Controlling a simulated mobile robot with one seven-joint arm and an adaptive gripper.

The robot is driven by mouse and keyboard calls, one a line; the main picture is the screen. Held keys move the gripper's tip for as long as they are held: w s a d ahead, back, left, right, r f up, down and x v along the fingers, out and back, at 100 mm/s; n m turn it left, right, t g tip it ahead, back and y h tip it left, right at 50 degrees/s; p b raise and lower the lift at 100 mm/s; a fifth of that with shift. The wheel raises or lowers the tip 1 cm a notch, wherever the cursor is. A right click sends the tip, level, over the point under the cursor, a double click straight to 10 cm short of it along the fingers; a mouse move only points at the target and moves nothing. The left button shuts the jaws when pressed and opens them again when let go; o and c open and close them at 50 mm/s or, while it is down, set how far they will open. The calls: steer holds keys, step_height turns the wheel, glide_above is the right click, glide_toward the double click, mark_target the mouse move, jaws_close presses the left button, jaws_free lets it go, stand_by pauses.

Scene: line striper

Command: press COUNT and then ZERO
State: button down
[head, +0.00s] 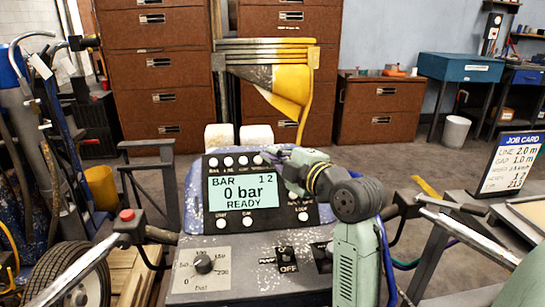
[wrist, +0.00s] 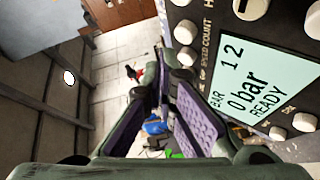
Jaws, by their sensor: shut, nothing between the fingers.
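The control panel (head: 267,215) has a row of white buttons along its top edge. Its screen (head: 243,193) reads "BAR 12", "0 bar", "READY". In the wrist view the COUNT label (wrist: 208,32) is legible beside a white button (wrist: 186,32), with the SPEED button (wrist: 187,57) next to it. My gripper (head: 271,156) is shut and empty, over the right part of the top row, hiding buttons there. In the wrist view my fingertips (wrist: 165,82) are left of the SPEED button; I cannot tell whether they touch anything. No ZERO label is legible.
Two more buttons (head: 235,222) sit below the screen. A dial (head: 204,265) and toggle switches are on the lower console. A handlebar with a red button (head: 127,215) is at left. A job card (head: 511,163) stands at right, and yellow stencils (head: 290,85) hang behind the panel.

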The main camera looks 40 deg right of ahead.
steer(key=shift+w+a+f+y, duration=0.3)
steer(key=shift+w+a+f, duration=0.15)
steer(key=shift+w+f, duration=0.25)
steer(key=s+r, duration=0.1)
steer(key=s+a+r+p, duration=0.1)
steer(key=r, duration=0.1)
steer(key=shift+a+r, duration=0.15)
steer(key=shift+s+r+p, duration=0.1)
steer(key=shift+s+p, duration=0.1)
steer(key=shift+p, duration=0.1)
